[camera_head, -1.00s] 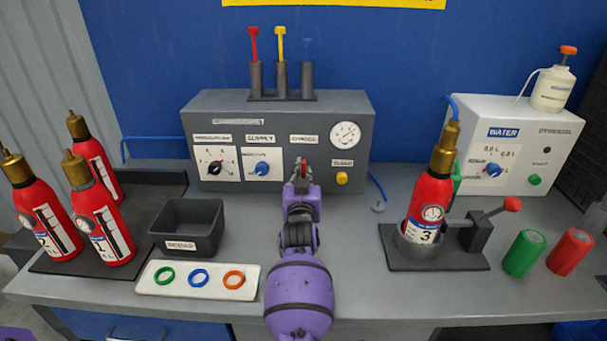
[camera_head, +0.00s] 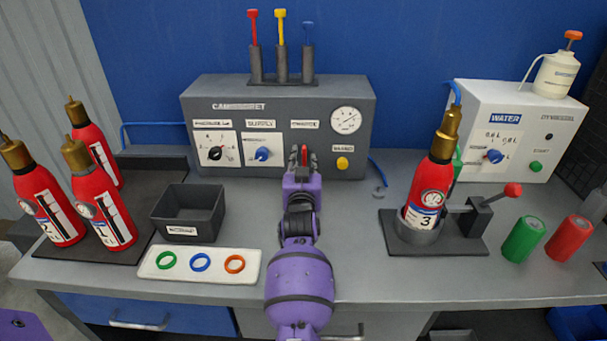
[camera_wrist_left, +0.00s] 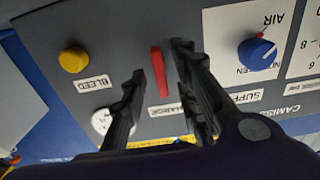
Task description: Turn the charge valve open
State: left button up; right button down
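The charge valve's red lever (camera_head: 305,153) is on the front of the grey panel box, under the CHARGE label. It also shows in the left wrist view (camera_wrist_left: 159,72), upright in that picture. My left gripper (camera_head: 301,160) is in front of it; in the left wrist view its dark fingers (camera_wrist_left: 160,66) stand apart, one on each side of the lever, with visible gaps. The lever's base is partly hidden by the gripper in the head view. My right gripper is not in view.
A blue supply knob (camera_head: 262,154) lies left of the lever, a yellow bleed button (camera_head: 342,163) and gauge (camera_head: 345,120) right. A red extinguisher (camera_head: 430,190) stands in a clamp at right. A bin (camera_head: 188,214) and ring tray (camera_head: 150,272) are at left.

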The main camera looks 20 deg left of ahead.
pick_arm(q)
jog(key=v, duration=1)
jog(key=shift+s, duration=0.35)
jog(key=shift+s+d, duration=0.1)
jog(key=shift+d, duration=0.05)
